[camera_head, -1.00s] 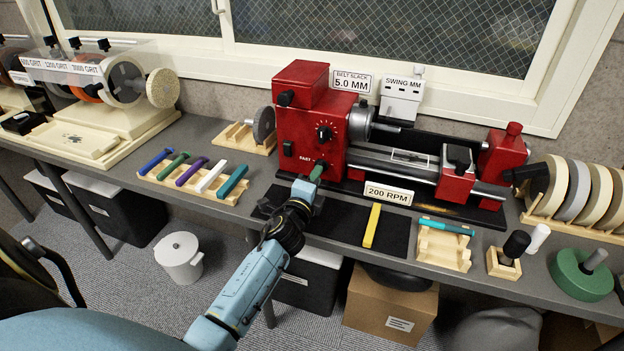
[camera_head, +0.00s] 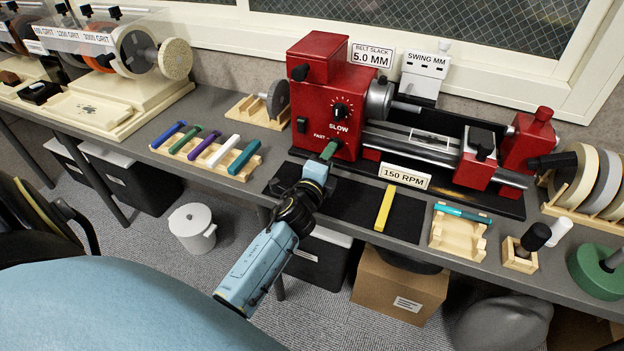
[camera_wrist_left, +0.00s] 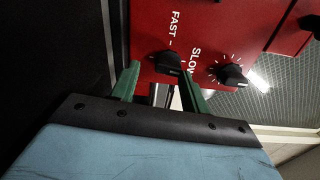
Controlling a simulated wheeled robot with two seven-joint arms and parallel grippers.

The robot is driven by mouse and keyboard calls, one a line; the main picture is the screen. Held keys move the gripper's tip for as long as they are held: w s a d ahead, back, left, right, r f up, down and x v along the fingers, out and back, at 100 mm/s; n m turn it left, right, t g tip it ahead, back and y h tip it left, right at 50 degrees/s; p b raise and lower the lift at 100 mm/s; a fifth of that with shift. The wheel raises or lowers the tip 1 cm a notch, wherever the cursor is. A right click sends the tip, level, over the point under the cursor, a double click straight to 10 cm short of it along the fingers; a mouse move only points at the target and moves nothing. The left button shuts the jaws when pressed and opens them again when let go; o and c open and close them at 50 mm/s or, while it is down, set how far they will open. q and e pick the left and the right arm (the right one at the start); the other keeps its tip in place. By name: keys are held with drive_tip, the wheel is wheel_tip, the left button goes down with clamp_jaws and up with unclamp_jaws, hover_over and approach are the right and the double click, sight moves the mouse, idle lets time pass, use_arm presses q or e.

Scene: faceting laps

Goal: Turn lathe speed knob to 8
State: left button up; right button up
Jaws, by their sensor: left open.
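The red lathe (camera_head: 315,95) stands on the grey bench. Its front has a black dial knob (camera_head: 341,111) ringed by white ticks, which also shows in the left wrist view (camera_wrist_left: 231,75). I cannot read its setting. A lower black knob (camera_wrist_left: 167,62) sits beside the FAST and SLOW lettering. My left gripper (camera_head: 329,150) is at the lathe's lower front and hides this knob in the head view. In the left wrist view its green fingers (camera_wrist_left: 160,82) are open, on either side of the lower knob; contact is unclear. The sign (camera_head: 405,176) reads 150 RPM.
A black mat (camera_head: 350,205) with a yellow bar (camera_head: 384,209) lies before the lathe. A wooden rack (camera_head: 205,158) of coloured sticks is left, a wooden tray (camera_head: 458,236) right. The tailstock (camera_head: 530,137) and disc rack (camera_head: 585,218) stand further right.

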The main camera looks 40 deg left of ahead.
use_arm(q)
drive_tip(key=v, duration=1.3)
drive_tip(key=shift+s+r+p, duration=0.15)
drive_tip(key=shift+r+p, duration=0.05)
drive_tip(key=shift+p, duration=0.1)
use_arm(e)
drive_tip(key=shift+s+d+f, duration=0.15)
drive_tip(key=shift+s+f, duration=0.1)
drive_tip(key=shift+s, duration=0.25)
drive_tip(key=shift+s+d+f, duration=0.1)
drive_tip(key=shift+s+f, duration=0.1)
drive_tip(key=shift+s, duration=0.3)
